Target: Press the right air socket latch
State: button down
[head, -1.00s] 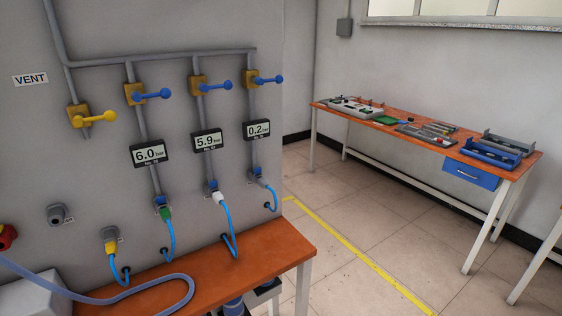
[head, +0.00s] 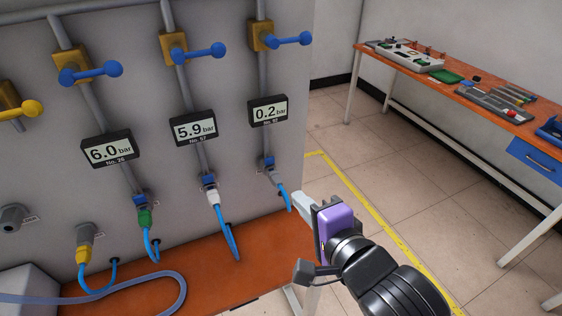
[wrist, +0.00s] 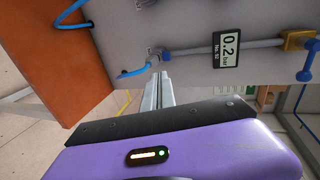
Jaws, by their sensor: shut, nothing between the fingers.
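The right air socket (head: 267,164) hangs on the wall pipe below the 0.2 bar gauge (head: 268,110), with a blue part at its top. A grey plug (head: 276,178) and blue hose (head: 287,198) hang from it. My gripper (head: 299,196) is shut and empty, just right of and slightly below the socket in the head view. In the wrist view the closed fingertips (wrist: 164,76) point at the socket (wrist: 155,54), seen sideways just past them. I cannot tell whether they touch it. The small latch is hard to make out.
The middle socket (head: 208,183) with a white plug and the left socket (head: 139,201) with a green plug are further left. Blue valve handles (head: 205,52) stick out above. An orange bench (head: 190,260) lies below. A cluttered workbench (head: 400,75) stands right.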

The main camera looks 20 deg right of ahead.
jog(key=shift+w+f, duration=0.1)
jog(key=shift+f, duration=0.05)
dwell(0.3)
jog(key=b, duration=1)
send_near(269, 164)
jog(key=p+x, duration=0.2)
jog(key=x, duration=0.4)
jog(key=shift+w, duration=0.25)
jog(key=shift+f, duration=0.1)
jog(key=shift+w, duration=0.1)
